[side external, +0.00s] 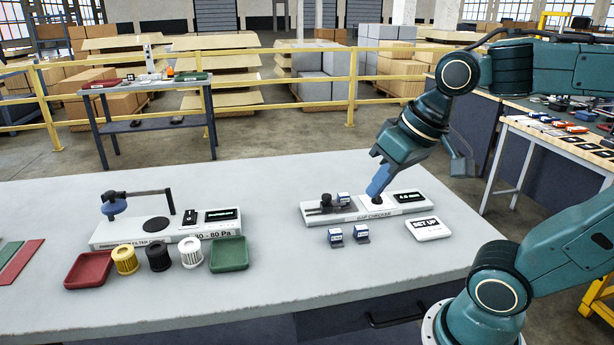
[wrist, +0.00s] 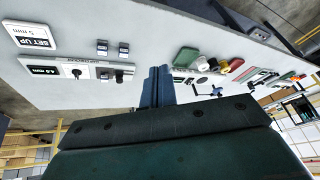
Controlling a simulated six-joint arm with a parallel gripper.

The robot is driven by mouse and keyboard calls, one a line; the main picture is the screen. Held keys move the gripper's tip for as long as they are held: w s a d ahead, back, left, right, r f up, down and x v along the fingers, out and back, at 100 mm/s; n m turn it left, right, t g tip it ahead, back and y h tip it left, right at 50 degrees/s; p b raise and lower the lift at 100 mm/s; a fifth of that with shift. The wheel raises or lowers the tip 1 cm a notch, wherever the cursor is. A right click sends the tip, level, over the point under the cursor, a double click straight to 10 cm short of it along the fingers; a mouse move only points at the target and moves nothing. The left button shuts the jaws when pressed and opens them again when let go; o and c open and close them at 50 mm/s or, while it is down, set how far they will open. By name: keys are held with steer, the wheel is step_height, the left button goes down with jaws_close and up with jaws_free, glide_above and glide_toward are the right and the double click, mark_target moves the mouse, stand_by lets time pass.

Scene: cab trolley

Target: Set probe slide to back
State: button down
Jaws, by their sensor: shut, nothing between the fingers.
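The gap checker (side external: 405,208) is a low white box on the grey bench. It also shows in the wrist view (wrist: 60,60). On its left end sits a dark slide fixture (side external: 322,207), with a small blue-and-white block (side external: 344,198) at it. I cannot read the slide's exact position. A dark display (side external: 409,198) is on its right end. A black knob (wrist: 77,73) sits between display and fixture. My gripper (side external: 376,190) has blue fingers, shut and empty, pointing down over the middle of the checker near the knob. I cannot tell whether they touch it. The fingers also show in the wrist view (wrist: 158,72).
Two blue-and-white blocks (side external: 335,237) (side external: 361,233) stand in front of the checker. A SET UP card (side external: 428,229) lies at its right. A filter tester (side external: 150,232), several filters, a red tray (side external: 89,270) and a green tray (side external: 229,253) are at left. The bench between is clear.

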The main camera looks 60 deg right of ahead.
mark_target(326, 203)
steer(key=w+d+f+m+g+y, duration=0.1)
steer(key=w+d+m+g, duration=0.1)
steer(key=w+d+m, duration=1.15)
steer(key=d+f+m, duration=0.3)
steer(key=d, duration=0.3)
steer(key=d+f+m+y, duration=0.1)
steer(key=d+f+m, duration=0.2)
steer(key=d, duration=0.3)
steer(key=w+d+f+m+y, duration=0.1)
steer(key=d+f+m, duration=0.3)
steer(key=d+m, duration=0.1)
steer(key=shift+d, duration=0.8)
steer(key=shift+w+f, duration=0.1)
steer(key=shift+f, duration=0.05)
steer(key=x, duration=0.9)
steer(key=shift+a+f, duration=0.2)
steer(key=shift+f, duration=0.15)
steer(key=shift+w+a+f, duration=0.15)
steer(key=shift+w+a, duration=0.8)
steer(key=shift+w, duration=0.1)
steer(key=shift+w+a, duration=0.4)
steer(key=shift+a, duration=0.05)
